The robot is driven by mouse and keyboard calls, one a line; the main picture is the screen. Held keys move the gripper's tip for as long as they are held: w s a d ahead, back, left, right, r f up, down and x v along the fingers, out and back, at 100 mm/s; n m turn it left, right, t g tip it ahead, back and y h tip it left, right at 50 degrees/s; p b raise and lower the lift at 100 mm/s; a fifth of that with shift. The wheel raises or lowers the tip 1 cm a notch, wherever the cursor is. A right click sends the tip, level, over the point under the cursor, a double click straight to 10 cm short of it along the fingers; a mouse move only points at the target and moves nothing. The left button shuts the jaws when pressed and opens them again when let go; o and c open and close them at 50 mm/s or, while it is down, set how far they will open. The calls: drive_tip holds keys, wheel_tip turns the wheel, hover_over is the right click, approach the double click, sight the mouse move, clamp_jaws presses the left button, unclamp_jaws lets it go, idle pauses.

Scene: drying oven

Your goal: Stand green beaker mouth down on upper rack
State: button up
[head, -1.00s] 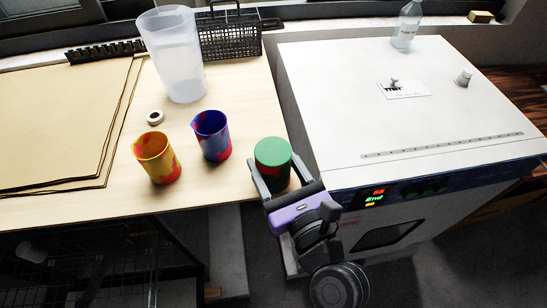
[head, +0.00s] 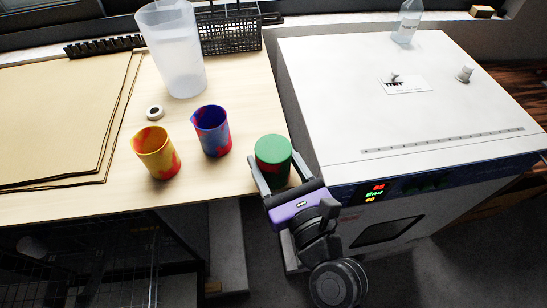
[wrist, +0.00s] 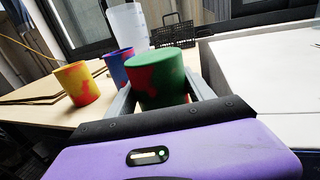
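The green beaker (head: 273,155), green with red patches, is mouth down, its flat closed base facing up. It is at the table's right front edge in the head view; whether it touches the table is hard to tell. My gripper (head: 279,172) has one finger on each side of it and appears closed on it. The wrist view shows the green beaker (wrist: 155,80) upside down between the fingers (wrist: 160,100). The drying oven (head: 440,210) stands at the right, with a dark window in its front and a lit display. Its racks are not in view.
A yellow-red beaker (head: 157,153) and a blue-red beaker (head: 212,131) stand on the wooden table (head: 80,200), left of my gripper. Behind are a clear jug (head: 175,55) and black basket (head: 230,35). A bottle (head: 407,22) stands on the oven's top.

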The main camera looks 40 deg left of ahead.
sight(281, 174)
drive_tip(key=o, duration=0.4)
drive_tip(key=shift+o, duration=0.2)
drive_tip(key=v, duration=0.8)
drive_tip(key=shift+b, duration=0.35)
drive_tip(key=shift+w, duration=0.1)
